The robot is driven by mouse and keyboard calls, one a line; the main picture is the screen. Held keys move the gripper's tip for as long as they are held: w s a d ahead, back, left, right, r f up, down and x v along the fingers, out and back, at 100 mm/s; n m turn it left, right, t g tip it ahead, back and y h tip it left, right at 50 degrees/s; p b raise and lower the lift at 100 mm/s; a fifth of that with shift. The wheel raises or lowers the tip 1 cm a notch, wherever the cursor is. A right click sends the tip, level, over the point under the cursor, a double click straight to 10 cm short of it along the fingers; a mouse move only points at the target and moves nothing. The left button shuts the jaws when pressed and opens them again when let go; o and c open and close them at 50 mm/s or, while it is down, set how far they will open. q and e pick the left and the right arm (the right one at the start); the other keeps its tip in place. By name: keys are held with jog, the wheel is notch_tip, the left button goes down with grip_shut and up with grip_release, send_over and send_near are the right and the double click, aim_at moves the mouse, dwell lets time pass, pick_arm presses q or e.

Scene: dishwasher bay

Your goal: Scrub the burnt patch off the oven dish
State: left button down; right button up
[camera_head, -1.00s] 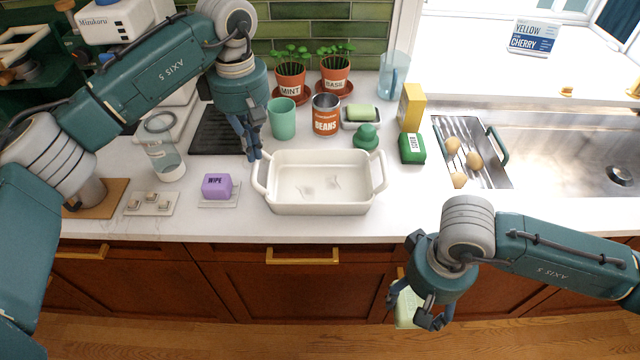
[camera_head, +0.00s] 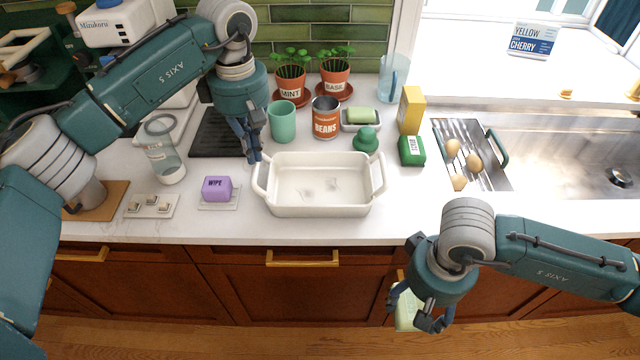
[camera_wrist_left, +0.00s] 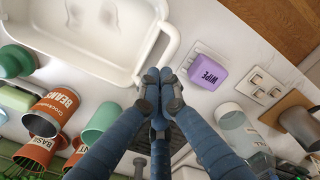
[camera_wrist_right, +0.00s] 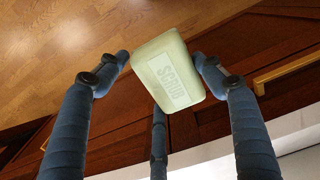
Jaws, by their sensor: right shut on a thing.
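The white oven dish (camera_head: 320,208) sits on the counter, with faint grey-brown patches (camera_head: 318,188) on its inner floor. It also shows in the left wrist view (camera_wrist_left: 95,60). My left gripper (camera_head: 253,158) is at the dish's left handle, its fingertips close together (camera_wrist_left: 160,80); whether the handle is pinched between them is unclear. My right gripper (camera_head: 420,312) is shut on a pale green sponge (camera_head: 405,312) in front of the counter, low over the floor. The sponge reads SCRUB in the right wrist view (camera_wrist_right: 170,75).
A purple WIPE sponge (camera_head: 216,188) sits left of the dish. Behind the dish stand a green cup (camera_head: 282,121), a beans can (camera_head: 325,122) and a green rounded object (camera_head: 366,139). A green box (camera_head: 411,150) and the sink (camera_head: 570,150) are to the right.

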pick_arm(q)
jog(key=shift+f+b, duration=0.75)
jog(key=shift+f, duration=0.3)
pick_arm(e)
jog(key=shift+f, duration=0.75)
jog(key=shift+r, duration=0.1)
pick_arm(q)
jog(key=shift+r+p, duration=1.75)
jog(key=shift+r, duration=1.3)
pick_arm(e)
jog(key=shift+r, duration=1.65)
pick_arm(q)
notch_tip(320, 180, up, 12)
pick_arm(e)
jog(key=shift+s+f, duration=0.1)
